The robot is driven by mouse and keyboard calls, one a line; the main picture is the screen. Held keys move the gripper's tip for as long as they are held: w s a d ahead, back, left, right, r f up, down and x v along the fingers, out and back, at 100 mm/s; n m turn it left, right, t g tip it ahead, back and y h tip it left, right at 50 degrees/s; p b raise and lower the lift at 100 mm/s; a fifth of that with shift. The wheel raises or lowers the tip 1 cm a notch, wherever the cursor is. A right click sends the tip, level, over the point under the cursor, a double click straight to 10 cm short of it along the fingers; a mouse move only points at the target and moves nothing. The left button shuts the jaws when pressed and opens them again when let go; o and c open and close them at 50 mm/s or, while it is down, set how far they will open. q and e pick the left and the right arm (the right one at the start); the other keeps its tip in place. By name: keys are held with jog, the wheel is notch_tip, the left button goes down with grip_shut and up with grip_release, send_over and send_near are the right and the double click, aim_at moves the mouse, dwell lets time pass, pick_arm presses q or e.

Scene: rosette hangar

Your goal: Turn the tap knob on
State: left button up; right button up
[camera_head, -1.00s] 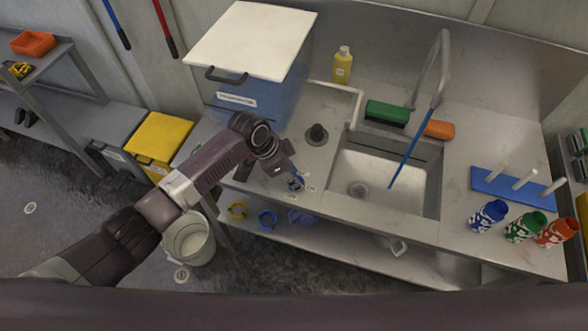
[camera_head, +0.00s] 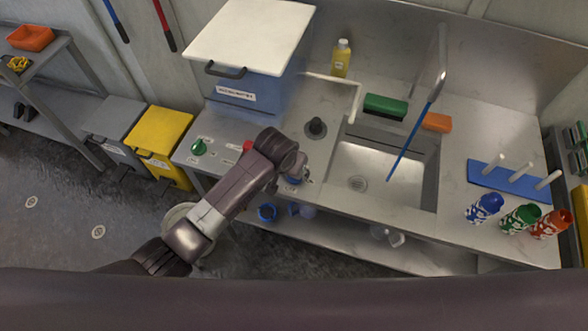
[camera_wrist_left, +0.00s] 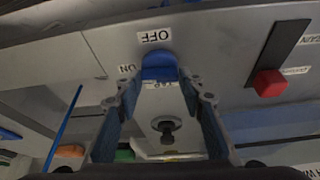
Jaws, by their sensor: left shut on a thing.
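The blue tap knob (camera_wrist_left: 160,66) is on the front of the counter, between upside-down OFF and ON labels in the left wrist view. My left gripper (camera_wrist_left: 160,80) has one finger on each side of it and is shut on it. In the head view my left gripper (camera_head: 300,174) is at the counter's front edge, left of the sink (camera_head: 385,178), and mostly hides the knob. No water can be made out. My right gripper is not in view.
A red knob (camera_wrist_left: 268,83) is beside the blue one; a green knob (camera_head: 198,147) is further left. A blue box with a white lid (camera_head: 250,40) stands behind. Bottles (camera_head: 520,217) and a blue peg rack (camera_head: 512,183) are at right. A blue stick (camera_head: 415,140) leans in the sink.

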pick_arm(q)
jog(key=shift+n, duration=0.6)
jog(key=o, duration=1.2)
jog(key=shift+c, duration=0.2)
jog(key=v, duration=1.2)
jog(key=shift+s+d+y, duration=0.15)
jog(key=shift+d+y, duration=0.05)
jog(key=shift+y, duration=0.1)
